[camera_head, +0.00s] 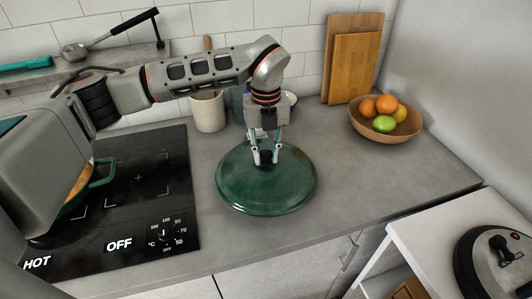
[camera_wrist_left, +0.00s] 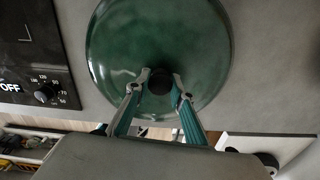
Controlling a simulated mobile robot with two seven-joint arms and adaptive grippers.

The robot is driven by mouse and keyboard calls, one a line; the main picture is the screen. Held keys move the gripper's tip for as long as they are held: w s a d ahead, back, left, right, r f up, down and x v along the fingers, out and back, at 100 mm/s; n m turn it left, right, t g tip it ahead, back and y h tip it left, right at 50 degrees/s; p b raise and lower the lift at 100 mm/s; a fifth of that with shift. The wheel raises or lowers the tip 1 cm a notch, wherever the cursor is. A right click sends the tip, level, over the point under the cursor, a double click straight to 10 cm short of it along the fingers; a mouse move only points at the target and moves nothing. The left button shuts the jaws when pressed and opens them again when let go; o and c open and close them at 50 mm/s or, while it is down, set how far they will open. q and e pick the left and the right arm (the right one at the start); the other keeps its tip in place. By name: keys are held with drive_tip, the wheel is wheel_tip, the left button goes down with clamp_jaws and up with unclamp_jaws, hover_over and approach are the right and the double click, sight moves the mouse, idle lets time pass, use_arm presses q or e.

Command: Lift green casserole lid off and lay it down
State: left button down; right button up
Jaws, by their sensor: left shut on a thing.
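The round green casserole lid (camera_head: 266,190) is at the grey counter, right of the cooktop, with its dark knob up. I cannot tell whether it rests on the counter or hangs just above it. My left gripper (camera_head: 266,157) comes from above and is shut on the lid's knob. In the left wrist view the lid (camera_wrist_left: 157,45) fills the upper middle, with its black knob (camera_wrist_left: 159,83) between the fingertips. The green casserole (camera_head: 100,175) stands on the cooktop at the left, mostly hidden behind my arm; something orange shows inside. My right gripper is not in view.
The black cooktop (camera_head: 140,215) shows HOT and OFF. A wooden fruit bowl (camera_head: 386,127) stands at the back right. Cutting boards (camera_head: 352,65) lean on the wall. A cream crock (camera_head: 208,112) stands behind the lid. The counter right of the lid is clear.

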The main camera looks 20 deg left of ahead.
use_arm(q)
drive_tip(key=shift+r, duration=0.1)
idle(0.5)
drive_tip(key=shift+f+b, duration=0.5)
drive_tip(key=shift+b, duration=0.05)
drive_tip(key=shift+f+b, duration=0.3)
drive_tip(key=shift+f, duration=0.15)
idle(0.4)
drive_tip(key=c, duration=1.7)
unclamp_jaws()
drive_tip(key=shift+f, duration=0.15)
wheel_tip(320, 180, up, 12)
drive_tip(key=shift+r, duration=0.1)
